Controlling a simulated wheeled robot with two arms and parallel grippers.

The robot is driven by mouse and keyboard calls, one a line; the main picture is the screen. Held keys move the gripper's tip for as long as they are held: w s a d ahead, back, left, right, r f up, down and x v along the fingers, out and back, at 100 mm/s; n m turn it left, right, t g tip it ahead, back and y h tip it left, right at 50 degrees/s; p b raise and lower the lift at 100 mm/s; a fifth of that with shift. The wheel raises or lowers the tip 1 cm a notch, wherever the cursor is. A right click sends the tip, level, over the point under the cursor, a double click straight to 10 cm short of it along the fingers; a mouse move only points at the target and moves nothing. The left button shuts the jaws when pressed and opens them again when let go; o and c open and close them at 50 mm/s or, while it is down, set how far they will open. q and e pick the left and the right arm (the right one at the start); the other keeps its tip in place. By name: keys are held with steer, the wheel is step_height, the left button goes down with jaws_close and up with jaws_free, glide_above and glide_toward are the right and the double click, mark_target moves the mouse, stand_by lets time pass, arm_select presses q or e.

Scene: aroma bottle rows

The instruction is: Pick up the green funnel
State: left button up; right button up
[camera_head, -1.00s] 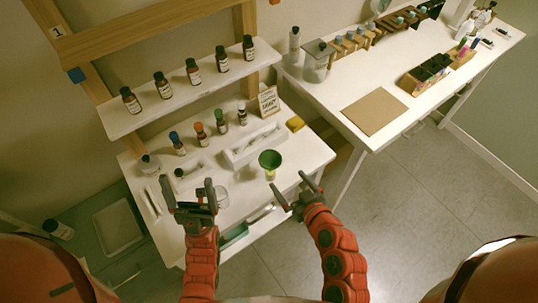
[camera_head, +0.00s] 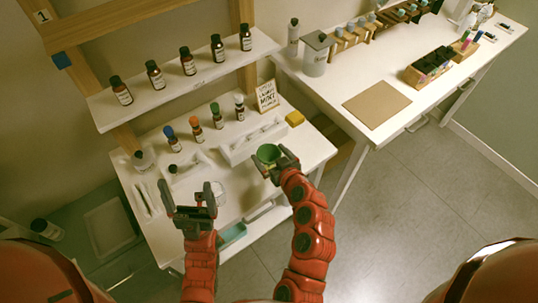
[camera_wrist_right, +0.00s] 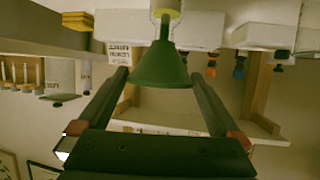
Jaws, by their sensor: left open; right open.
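The green funnel (camera_head: 268,153) stands near the right part of the white lower table, its wide mouth up. In the right wrist view the funnel (camera_wrist_right: 162,65) appears upside down, its narrow end in a clear holder with a yellowish ring (camera_wrist_right: 167,15). My right gripper (camera_head: 275,166) is open at the funnel, with one finger on each side of it. In the right wrist view gaps show between the fingers (camera_wrist_right: 163,85) and the cone. My left gripper (camera_head: 187,194) is open and empty above the front left of the table, well away from the funnel.
A white compartment tray (camera_head: 228,157) lies behind the funnel, and a yellow block (camera_head: 295,118) to its right. Several small bottles (camera_head: 196,130) stand further back, below a shelf (camera_head: 165,92) of brown bottles. A clear glass vessel (camera_head: 219,192) stands between my grippers.

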mark_target(266, 149)
steer(key=p+x, duration=0.1)
steer(key=x, duration=0.2)
steer(key=shift+r, duration=0.1)
steer(key=shift+w+a+f, duration=0.2)
steer(key=shift+w+f, duration=0.1)
steer(key=shift+w, duration=0.15)
steer(key=c, duration=1)
steer(key=shift+c, duration=0.3)
